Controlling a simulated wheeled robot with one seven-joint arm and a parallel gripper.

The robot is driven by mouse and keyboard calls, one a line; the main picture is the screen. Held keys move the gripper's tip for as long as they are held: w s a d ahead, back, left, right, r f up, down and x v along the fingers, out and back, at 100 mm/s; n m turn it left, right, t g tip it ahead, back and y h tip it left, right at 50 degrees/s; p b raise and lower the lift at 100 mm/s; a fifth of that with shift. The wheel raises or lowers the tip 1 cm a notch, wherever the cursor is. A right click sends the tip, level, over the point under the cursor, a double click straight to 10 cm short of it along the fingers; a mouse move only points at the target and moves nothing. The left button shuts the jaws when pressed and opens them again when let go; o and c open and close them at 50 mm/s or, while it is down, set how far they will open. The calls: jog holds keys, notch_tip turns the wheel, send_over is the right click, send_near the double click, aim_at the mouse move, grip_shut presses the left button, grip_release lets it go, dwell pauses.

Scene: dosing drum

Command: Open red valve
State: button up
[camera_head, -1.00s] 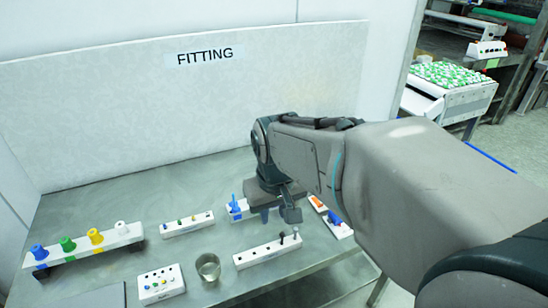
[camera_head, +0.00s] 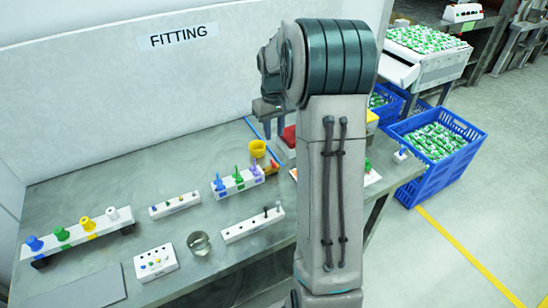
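No valve that I can clearly call red shows in the head view. A red part (camera_head: 289,136) shows just under my gripper, partly hidden behind my arm; I cannot tell what it is. A white block (camera_head: 236,183) with blue, green and purple valve-like parts stands left of my arm, and a small orange part (camera_head: 272,167) shows at its right end. My gripper (camera_head: 268,118) points down above the back of the table, close to the red part. Its fingers are small and dark, and their opening cannot be made out.
A yellow cup (camera_head: 258,149) stands just below my gripper. A glass jar (camera_head: 199,243), a button box (camera_head: 156,262) and a rack with coloured knobs (camera_head: 82,233) are at left. A blue crate (camera_head: 444,151) stands right of the table.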

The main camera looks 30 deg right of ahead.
aim_at(274, 163)
notch_tip(274, 163, down, 12)
jog(key=shift+p, duration=0.7)
grip_shut()
